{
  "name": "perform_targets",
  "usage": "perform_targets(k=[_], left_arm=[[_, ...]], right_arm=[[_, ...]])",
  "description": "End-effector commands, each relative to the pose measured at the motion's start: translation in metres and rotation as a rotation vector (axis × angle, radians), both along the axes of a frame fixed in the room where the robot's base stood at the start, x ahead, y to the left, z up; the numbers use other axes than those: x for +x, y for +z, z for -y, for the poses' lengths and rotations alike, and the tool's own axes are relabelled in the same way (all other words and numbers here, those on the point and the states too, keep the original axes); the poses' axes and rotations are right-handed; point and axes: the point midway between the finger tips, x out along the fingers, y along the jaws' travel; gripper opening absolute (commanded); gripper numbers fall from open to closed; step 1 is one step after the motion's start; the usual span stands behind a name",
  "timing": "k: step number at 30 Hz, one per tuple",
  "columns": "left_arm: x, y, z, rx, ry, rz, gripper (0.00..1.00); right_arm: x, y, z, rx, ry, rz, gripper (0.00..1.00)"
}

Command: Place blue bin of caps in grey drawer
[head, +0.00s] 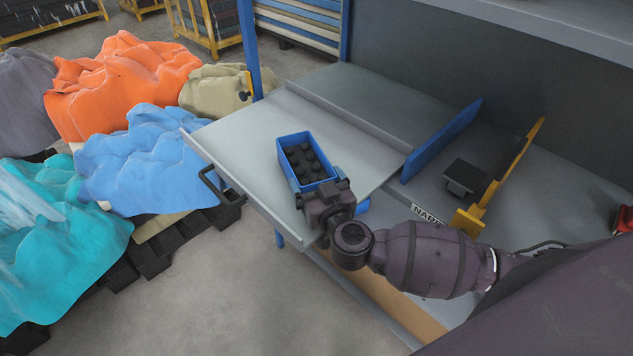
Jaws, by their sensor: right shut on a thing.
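The blue bin (294,141) holds several black caps (305,163) in rows. My right gripper (327,190) is shut on the bin's near end wall. The bin is over the pulled-out grey drawer (240,150), near its middle; I cannot tell whether it touches the drawer's surface. The drawer has a black handle (208,187) on its left front edge. My gripper hides part of the bin's near end and the drawer edge behind it. My left gripper is not in view.
A blue divider (440,140) and a yellow bracket (500,185) stand on the grey bench at the right. A black block (465,177) lies between them. Blue, orange and teal cloth-covered piles (140,160) stand on the floor at the left. The drawer's left part is clear.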

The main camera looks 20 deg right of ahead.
Motion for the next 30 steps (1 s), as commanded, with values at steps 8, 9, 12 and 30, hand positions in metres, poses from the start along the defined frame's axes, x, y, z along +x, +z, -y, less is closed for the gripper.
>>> perform_targets(k=[8,9,12,30], left_arm=[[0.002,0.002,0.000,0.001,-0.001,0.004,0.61],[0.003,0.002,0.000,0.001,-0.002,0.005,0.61],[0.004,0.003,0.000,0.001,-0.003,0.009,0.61],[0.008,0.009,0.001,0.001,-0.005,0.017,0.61]], right_arm=[[0.000,-0.003,0.000,0.000,0.000,0.000,1.00],[0.000,-0.003,0.000,0.000,0.000,0.000,1.00],[0.000,-0.003,0.000,0.000,0.000,0.000,1.00],[-0.081,-0.001,-0.004,0.001,0.001,-0.004,1.00]])
